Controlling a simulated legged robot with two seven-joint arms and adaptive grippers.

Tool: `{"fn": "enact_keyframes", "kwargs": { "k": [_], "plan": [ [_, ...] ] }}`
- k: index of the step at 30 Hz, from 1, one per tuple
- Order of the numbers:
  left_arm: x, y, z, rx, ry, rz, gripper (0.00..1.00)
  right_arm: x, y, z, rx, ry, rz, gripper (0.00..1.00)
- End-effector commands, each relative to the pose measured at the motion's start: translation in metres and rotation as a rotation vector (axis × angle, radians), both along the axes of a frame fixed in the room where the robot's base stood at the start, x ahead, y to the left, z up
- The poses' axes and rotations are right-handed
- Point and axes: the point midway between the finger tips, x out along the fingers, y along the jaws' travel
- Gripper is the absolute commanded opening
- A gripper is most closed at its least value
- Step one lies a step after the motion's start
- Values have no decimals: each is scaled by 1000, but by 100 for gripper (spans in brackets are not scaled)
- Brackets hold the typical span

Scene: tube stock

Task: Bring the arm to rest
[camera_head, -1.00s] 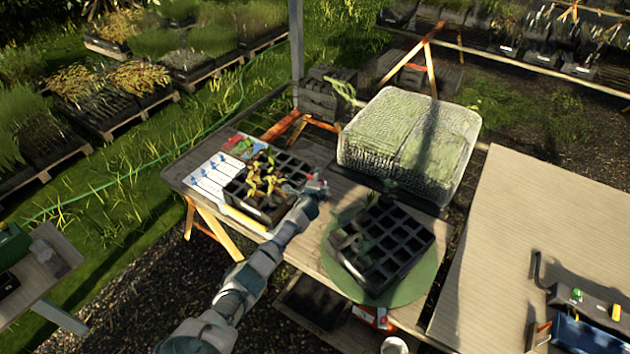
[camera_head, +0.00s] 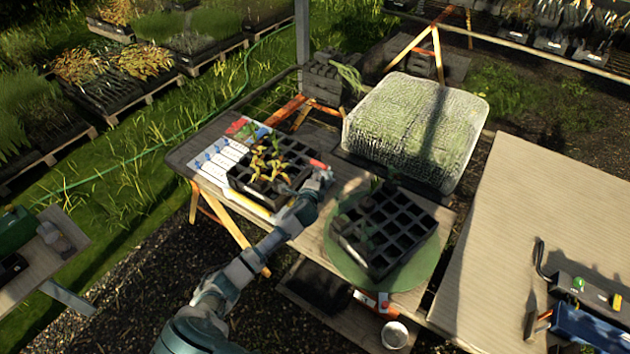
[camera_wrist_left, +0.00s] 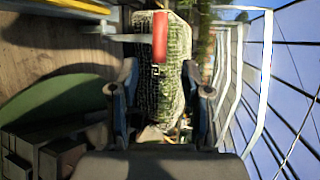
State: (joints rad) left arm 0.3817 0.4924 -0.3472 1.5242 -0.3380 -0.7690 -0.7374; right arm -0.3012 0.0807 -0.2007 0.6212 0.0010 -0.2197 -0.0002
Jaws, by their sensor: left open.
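My left arm reaches in from the lower left over the wooden bench (camera_head: 345,180). Its gripper (camera_head: 320,180) is open and empty, between two black cell trays. It also shows in the left wrist view (camera_wrist_left: 161,92), fingers apart with nothing between them. The left cell tray (camera_head: 297,155) holds yellowish seedlings. The right cell tray (camera_head: 388,230) stands on a round green mat (camera_head: 340,262). A small red-tipped thing (camera_head: 318,164) shows just beyond the gripper; the wrist view shows a red piece (camera_wrist_left: 160,37) too. I cannot tell whether it touches the gripper. My right gripper is not in view.
A wrapped pale green block (camera_head: 415,130) stands at the back of the bench. A white label sheet (camera_head: 215,163) lies left of the left tray. A second table (camera_head: 540,200) at right has tools and a blue bin (camera_head: 590,328). A metal can (camera_head: 395,335) sits low in front.

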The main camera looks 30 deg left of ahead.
Motion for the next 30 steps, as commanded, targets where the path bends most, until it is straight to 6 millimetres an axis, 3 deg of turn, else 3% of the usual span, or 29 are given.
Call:
{"fn": "enact_keyframes", "kwargs": {
  "k": [6,23,26,29,30],
  "plan": [
    [-16,-5,5,0,1,0,48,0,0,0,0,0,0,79],
    [-19,-7,3,-8,5,1,48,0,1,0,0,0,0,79],
    [-35,-20,-13,-75,27,14,48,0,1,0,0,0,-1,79],
    [-73,-46,-45,-230,81,59,48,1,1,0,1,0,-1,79],
    [-95,-59,-60,-313,113,89,48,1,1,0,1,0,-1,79]
  ]
}}
